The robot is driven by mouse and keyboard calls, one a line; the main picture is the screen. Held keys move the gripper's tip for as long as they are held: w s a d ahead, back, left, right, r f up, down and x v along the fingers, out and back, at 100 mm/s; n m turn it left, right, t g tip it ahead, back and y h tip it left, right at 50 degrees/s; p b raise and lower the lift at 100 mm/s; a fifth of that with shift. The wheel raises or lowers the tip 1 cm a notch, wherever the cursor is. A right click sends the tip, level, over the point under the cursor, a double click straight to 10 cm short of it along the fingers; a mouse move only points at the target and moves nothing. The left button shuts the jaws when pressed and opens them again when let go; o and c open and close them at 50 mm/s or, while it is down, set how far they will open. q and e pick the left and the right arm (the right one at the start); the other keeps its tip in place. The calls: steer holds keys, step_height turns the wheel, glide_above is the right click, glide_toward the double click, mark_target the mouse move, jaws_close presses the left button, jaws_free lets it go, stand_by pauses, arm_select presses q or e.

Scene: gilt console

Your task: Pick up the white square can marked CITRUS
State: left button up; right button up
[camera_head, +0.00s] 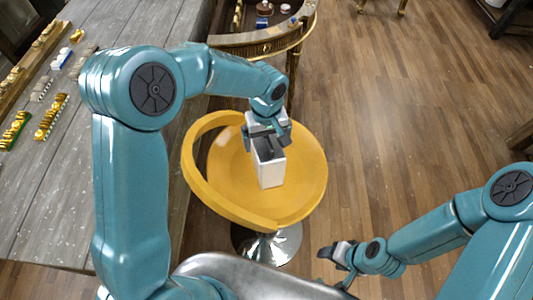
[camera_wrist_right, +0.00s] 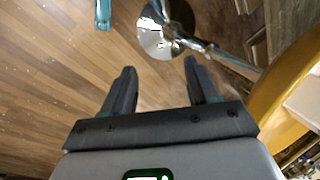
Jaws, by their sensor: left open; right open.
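A white square can (camera_head: 271,175) stands on the seat of a yellow round-backed chair (camera_head: 305,185) in the head view. No CITRUS marking is readable on the side I see. My left gripper (camera_head: 267,143) is open at the can's upper end, with its fingers over and beside the top. The gripper hides part of the top, and I cannot tell whether the fingers touch the can. My right gripper (camera_head: 338,252) is open and empty, low to the right of the chair. Its two spread fingers show in the right wrist view (camera_wrist_right: 160,70), with only floor between them.
The chair's chrome base (camera_head: 268,242) stands on the wooden floor (camera_head: 400,110). A grey table (camera_head: 130,30) with several small items is at the left. A gilt console (camera_head: 265,45) is behind the chair. The floor at the right is mostly clear.

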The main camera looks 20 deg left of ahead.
arm_select(q)
steer(key=shift+w+f, duration=0.15)
steer(key=shift+f, duration=0.45)
steer(key=shift+r, duration=0.1)
steer(key=shift+c, duration=0.7)
steer(key=c, duration=1.5)
jaws_close()
steer(key=shift+r, duration=0.15)
